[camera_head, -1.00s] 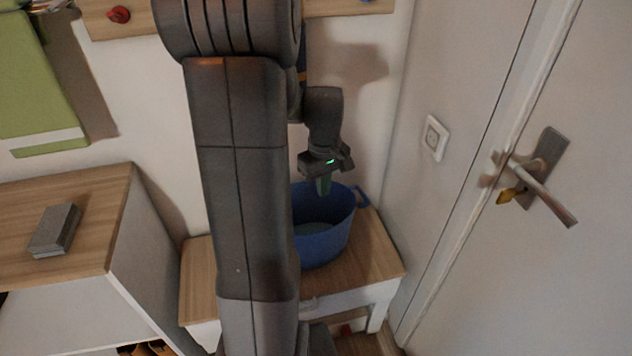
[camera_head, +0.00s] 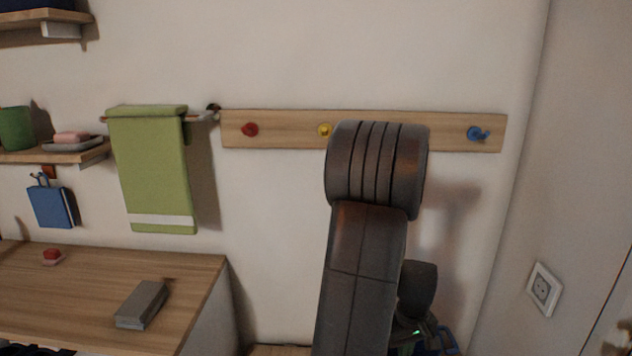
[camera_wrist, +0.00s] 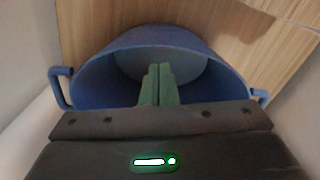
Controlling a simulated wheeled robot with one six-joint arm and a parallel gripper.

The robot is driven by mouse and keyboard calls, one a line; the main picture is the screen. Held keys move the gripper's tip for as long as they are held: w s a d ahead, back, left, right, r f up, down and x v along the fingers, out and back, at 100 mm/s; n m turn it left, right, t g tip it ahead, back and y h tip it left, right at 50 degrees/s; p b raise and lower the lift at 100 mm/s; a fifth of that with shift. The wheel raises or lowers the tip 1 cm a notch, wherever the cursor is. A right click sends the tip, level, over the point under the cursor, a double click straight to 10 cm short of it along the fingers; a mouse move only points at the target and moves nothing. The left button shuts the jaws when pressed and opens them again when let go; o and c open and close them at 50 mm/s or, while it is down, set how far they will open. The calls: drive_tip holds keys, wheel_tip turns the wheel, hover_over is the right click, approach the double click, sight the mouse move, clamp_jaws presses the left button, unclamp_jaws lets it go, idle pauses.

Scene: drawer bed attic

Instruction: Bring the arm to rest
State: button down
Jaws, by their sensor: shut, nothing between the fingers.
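My gripper (camera_wrist: 158,84) shows in the wrist view with its two green fingers pressed together and nothing between them. It points into or just over a blue tub (camera_wrist: 205,58) with side handles. The tub stands on a wooden surface (camera_wrist: 250,25). In the head view my arm rises in front of the wall and folds down at the lower right. There my gripper's fingers are hidden or cut off by the bottom edge, and only a bit of the blue tub (camera_head: 446,343) shows.
A hook board (camera_head: 280,131) with red, yellow and blue hooks is on the wall behind my arm. A green towel (camera_head: 152,165) hangs left of it. A wooden cabinet top (camera_head: 85,285) holds a grey block (camera_head: 142,304). A wall socket (camera_head: 543,288) is at right.

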drive_tip(key=shift+w+a+f, duration=0.1)
drive_tip(key=shift+w+f, duration=0.1)
drive_tip(key=shift+f, duration=0.5)
drive_tip(key=shift+w+a+f, duration=0.1)
drive_tip(key=shift+w+f, duration=0.15)
drive_tip(key=shift+f, duration=0.4)
drive_tip(key=shift+w+f, duration=0.2)
drive_tip(key=shift+f, duration=0.5)
